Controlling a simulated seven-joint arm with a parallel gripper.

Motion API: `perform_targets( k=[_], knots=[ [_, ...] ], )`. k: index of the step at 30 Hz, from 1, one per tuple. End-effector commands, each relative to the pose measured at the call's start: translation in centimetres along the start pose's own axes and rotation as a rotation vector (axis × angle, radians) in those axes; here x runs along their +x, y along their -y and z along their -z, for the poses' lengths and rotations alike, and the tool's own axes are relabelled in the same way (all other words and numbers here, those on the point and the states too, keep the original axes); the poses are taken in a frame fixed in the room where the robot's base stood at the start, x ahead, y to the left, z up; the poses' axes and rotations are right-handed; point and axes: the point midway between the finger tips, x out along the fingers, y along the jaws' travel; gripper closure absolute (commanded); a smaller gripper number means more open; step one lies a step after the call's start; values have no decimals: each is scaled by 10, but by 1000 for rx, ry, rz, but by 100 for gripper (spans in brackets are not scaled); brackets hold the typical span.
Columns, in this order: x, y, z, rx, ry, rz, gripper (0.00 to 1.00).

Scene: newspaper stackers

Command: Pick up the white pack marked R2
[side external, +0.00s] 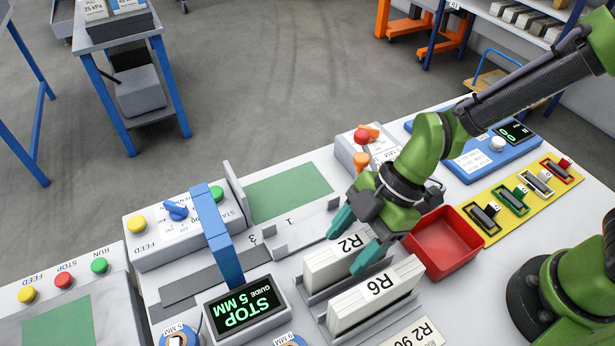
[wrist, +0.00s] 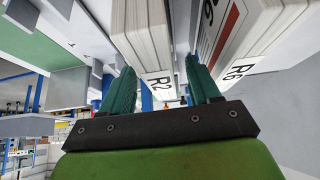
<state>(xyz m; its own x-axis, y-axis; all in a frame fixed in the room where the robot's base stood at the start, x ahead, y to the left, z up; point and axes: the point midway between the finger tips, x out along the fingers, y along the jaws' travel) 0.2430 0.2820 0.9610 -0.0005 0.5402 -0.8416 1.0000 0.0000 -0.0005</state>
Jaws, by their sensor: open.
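The white pack marked R2 (side external: 335,262) stands upright in a grey holder on the bench, just behind the white pack marked R6 (side external: 375,296). My gripper (side external: 357,241) is open at the R2 pack, with one teal finger on its far side and the other near the gap between R2 and R6. In the wrist view the R2 pack (wrist: 143,40) lies between the two teal fingers (wrist: 160,90). The R6 pack (wrist: 238,45) is outside them, close beside the right finger. I cannot tell whether a finger touches either pack.
A red bin (side external: 443,243) sits right of the packs. A display reading STOP, GUIDE 5 MM (side external: 246,305) stands to the left. A grey guide tray (side external: 290,235) lies behind. Yellow panel (side external: 515,205) with coloured clips is at right.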

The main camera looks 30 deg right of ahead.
Motion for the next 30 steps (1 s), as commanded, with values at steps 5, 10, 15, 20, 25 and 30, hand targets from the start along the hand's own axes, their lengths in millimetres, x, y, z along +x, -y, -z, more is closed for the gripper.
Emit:
perform_targets(
  k=[5, 10, 15, 20, 25, 30],
  knots=[
    [21, 1, 0, 1, 1, 3, 38],
    [24, 0, 0, 0, 0, -1, 38],
    [24, 0, 0, 0, 0, -1, 48],
    [23, 0, 0, 0, 0, -1, 72],
    [23, 0, 0, 0, 0, -1, 98],
    [23, 0, 1, 0, -2, -2, 100]
  ],
)
